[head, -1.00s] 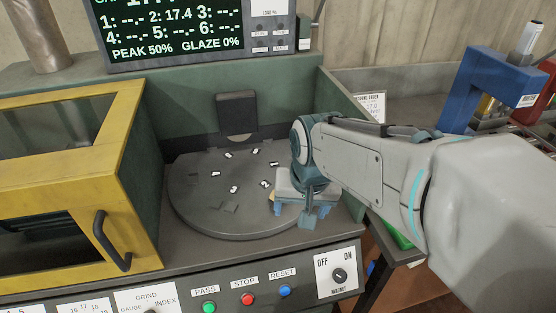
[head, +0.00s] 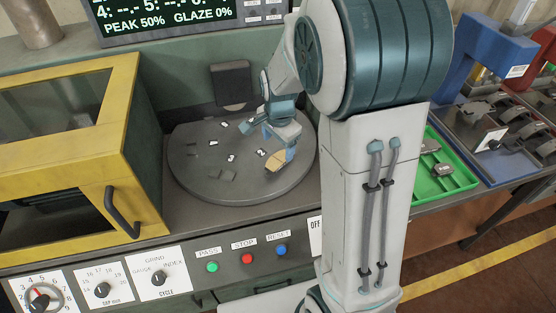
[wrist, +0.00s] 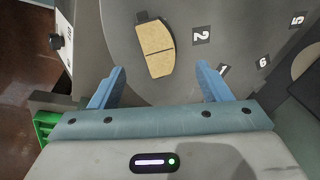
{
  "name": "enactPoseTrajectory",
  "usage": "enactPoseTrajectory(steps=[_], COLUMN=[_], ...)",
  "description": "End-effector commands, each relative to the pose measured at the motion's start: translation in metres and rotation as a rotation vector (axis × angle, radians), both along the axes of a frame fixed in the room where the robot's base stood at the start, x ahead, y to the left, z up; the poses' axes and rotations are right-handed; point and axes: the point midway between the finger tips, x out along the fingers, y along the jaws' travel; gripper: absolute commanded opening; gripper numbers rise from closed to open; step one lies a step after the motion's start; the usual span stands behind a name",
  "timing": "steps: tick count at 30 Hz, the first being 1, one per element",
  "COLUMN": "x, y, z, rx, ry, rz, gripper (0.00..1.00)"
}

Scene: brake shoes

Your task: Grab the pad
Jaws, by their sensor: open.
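A tan brake pad (head: 276,161) with a dark edge lies on the grey round plate (head: 235,192), near its front right. In the wrist view the pad (wrist: 155,50) lies just ahead of the fingertips, roughly midway between them and slightly tilted. My gripper (head: 272,141) is over the plate, pointing down, with its blue fingers spread. In the wrist view my gripper (wrist: 162,69) is open and nothing is between the fingers. I cannot tell the exact height of the fingertips above the pad.
Number labels, such as the 2 (wrist: 201,36), mark the plate. A yellow-framed guard (head: 120,165) stands at left and a dark block (head: 231,84) behind the plate. A green tray (head: 458,186) with pads and a blue fixture (head: 482,55) are at right.

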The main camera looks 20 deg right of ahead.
Motion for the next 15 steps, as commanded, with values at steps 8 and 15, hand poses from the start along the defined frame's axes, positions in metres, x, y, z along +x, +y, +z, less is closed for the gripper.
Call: enactPoseTrajectory(steps=[8, 15], x=[0.002, 0.005], y=[-0.001, -0.001], z=[-0.019, -0.051], rx=[-0.001, 0.000], ry=[0.002, 0.003], rz=[0.000, 0.000], gripper=[0.71, 0.71])
